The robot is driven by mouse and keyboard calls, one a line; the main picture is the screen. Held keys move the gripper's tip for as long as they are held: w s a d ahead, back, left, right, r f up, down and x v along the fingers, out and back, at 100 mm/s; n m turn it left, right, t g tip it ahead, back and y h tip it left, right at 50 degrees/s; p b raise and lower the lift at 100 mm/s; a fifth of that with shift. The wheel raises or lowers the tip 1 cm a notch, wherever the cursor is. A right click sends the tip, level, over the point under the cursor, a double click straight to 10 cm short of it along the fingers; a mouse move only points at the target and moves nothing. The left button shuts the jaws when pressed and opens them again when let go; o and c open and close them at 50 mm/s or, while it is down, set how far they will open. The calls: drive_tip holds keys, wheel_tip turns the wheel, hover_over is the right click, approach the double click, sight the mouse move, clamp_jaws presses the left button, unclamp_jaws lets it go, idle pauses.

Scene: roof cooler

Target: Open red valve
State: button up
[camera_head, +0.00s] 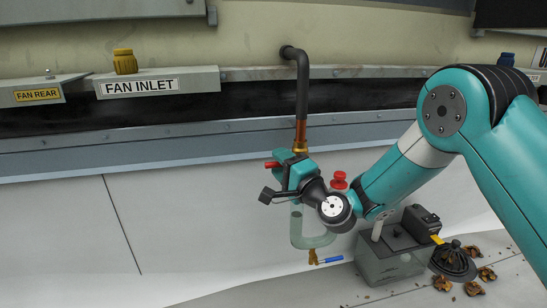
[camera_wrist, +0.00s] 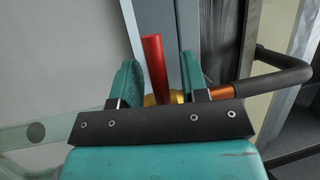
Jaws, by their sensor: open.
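The red valve is a short red lever (camera_head: 272,164) by the brass fitting (camera_head: 300,147) at the lower end of a copper pipe. In the wrist view the red lever (camera_wrist: 154,65) stands between my two teal fingers, with a gap visible on each side. My gripper (camera_head: 285,174) is open around the lever and holds nothing. In the wrist view my gripper (camera_wrist: 160,70) shows the lever nearer its left finger. In the head view my gripper hides part of the valve body.
A black-wrapped pipe (camera_head: 301,80) rises above the fitting. A translucent hose (camera_head: 297,230) bends below, near a blue handle (camera_head: 331,259). A red knob (camera_head: 339,180) is right of my gripper. A clear tank (camera_head: 385,264), a black strainer (camera_head: 453,262) and dead leaves (camera_head: 474,289) lie lower right.

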drive_tip(key=shift+a, duration=0.2)
drive_tip(key=shift+s, duration=0.1)
clamp_jaws()
drive_tip(key=shift+f+n, duration=0.1)
drive_tip(key=shift+n, duration=0.2)
drive_tip(key=shift+w+d+f+n+g+h+p, duration=0.15)
drive_tip(key=shift+d+f+n+g+h+p, duration=0.55)
drive_tip(key=shift+n, duration=0.8)
drive_tip(key=shift+w+d+f+n+g+h+p, duration=0.15)
drive_tip(key=shift+f+n+g+p, duration=0.3)
drive_tip(key=shift+f+n+p, duration=0.65)
drive_tip(key=shift+w+d+f+n+g+h+p, duration=0.1)
drive_tip(key=shift+d+f+n+g+h+p, duration=0.65)
drive_tip(key=shift+n, duration=1.15)
drive_tip(key=shift+a+r, duration=0.15)
drive_tip(key=shift+a, duration=0.2)
unclamp_jaws()
drive_tip(key=shift+t, duration=0.3)
drive_tip(key=shift+y, duration=0.3)
